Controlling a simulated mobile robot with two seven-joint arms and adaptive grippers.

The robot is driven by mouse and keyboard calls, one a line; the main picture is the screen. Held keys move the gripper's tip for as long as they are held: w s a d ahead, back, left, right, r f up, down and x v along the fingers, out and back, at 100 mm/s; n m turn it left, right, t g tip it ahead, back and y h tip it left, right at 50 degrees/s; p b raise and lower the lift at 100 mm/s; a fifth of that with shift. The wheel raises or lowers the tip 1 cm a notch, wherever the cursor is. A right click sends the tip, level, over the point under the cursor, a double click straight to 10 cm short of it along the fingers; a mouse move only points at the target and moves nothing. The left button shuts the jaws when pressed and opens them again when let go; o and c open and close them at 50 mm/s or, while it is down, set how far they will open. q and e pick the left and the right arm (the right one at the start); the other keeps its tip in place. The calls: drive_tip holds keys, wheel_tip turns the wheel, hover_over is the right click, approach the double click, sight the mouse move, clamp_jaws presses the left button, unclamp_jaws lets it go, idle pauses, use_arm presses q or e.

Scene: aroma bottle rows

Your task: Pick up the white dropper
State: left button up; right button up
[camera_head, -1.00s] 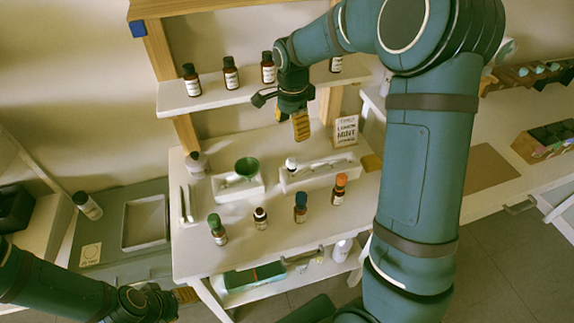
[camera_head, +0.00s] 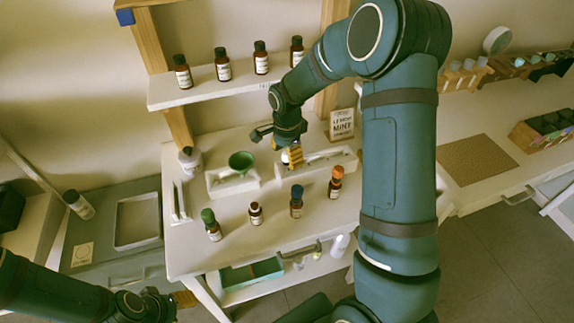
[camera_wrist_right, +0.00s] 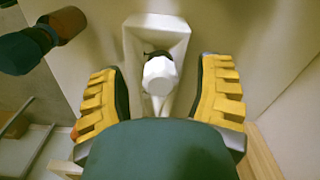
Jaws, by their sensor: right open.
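The white dropper (camera_wrist_right: 160,76) shows its white top in the right wrist view, between and beyond my right gripper's fingers. It sits in a narrow white tray (camera_wrist_right: 139,20). In the head view the dropper (camera_head: 286,157) is a small white top at the left of the tray (camera_head: 347,153), partly hidden by the gripper. My right gripper (camera_head: 294,156), also in the wrist view (camera_wrist_right: 162,98), is open, with yellow ridged fingers on either side of the dropper. No grip on it shows. My left gripper (camera_head: 186,299) is at the lower left, away from the table; its opening is unclear.
Several capped bottles stand along the table front, including a green-capped (camera_head: 212,226), a blue-capped (camera_head: 296,202) and an orange-capped one (camera_head: 335,183). A label card (camera_head: 341,124) stands behind. The upper shelf (camera_head: 205,88) holds several brown bottles.

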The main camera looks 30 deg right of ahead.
drive_tip(key=shift+c, duration=0.4)
drive_tip(key=c, duration=0.7)
wheel_tip(320, 180, up, 10)
drive_tip(key=shift+p, duration=0.9)
drive_tip(key=shift+s+a, duration=0.1)
